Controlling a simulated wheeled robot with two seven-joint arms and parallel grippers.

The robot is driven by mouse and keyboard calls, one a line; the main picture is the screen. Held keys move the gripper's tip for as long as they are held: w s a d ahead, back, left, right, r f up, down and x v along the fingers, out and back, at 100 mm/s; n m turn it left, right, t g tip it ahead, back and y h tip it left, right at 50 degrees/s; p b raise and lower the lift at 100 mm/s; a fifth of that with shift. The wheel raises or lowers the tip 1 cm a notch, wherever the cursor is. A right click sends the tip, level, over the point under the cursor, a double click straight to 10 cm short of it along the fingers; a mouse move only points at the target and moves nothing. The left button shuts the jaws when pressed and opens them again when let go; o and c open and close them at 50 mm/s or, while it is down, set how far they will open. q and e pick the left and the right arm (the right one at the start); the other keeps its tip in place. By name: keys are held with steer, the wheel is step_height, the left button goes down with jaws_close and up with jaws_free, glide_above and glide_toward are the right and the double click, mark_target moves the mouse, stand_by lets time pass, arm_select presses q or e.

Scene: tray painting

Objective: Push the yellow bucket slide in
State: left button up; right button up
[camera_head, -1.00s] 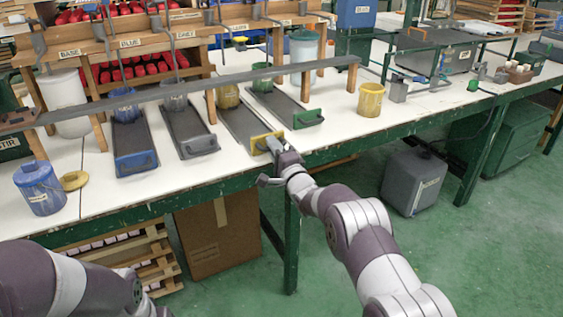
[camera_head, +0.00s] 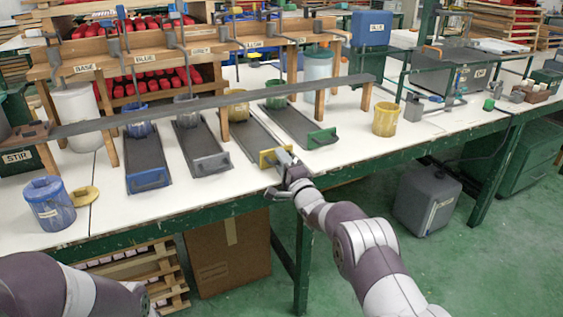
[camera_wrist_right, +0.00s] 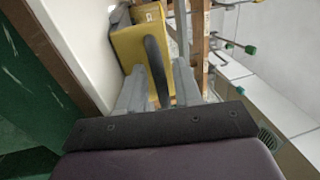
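The yellow bucket slide is a dark tray with a yellow front plate (camera_head: 268,158); it lies between the grey and green slides. A yellow bucket (camera_head: 238,106) stands toward its back, partly hidden by the long grey bar. My right gripper (camera_head: 284,160) is at the front plate. In the right wrist view the yellow plate (camera_wrist_right: 129,48) is straight ahead, and its dark curved handle (camera_wrist_right: 156,68) stands between the two fingers (camera_wrist_right: 158,88). The fingers are apart, with gaps beside the handle. My left arm enters at the bottom left; its gripper does not show.
Blue (camera_head: 148,181), grey (camera_head: 209,164) and green (camera_head: 321,139) slide fronts flank it along the table's front. A second yellow bucket (camera_head: 386,120) stands to the right, a blue bucket (camera_head: 50,205) at the left. The grey bar (camera_head: 215,101) crosses above the slides.

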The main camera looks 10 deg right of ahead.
steer(key=shift+s, duration=0.1)
steer(key=p+v, duration=0.2)
steer(key=v, duration=1)
steer(key=shift+s+p, duration=0.25)
steer(key=shift+p, duration=0.1)
steer(key=shift+d, duration=0.1)
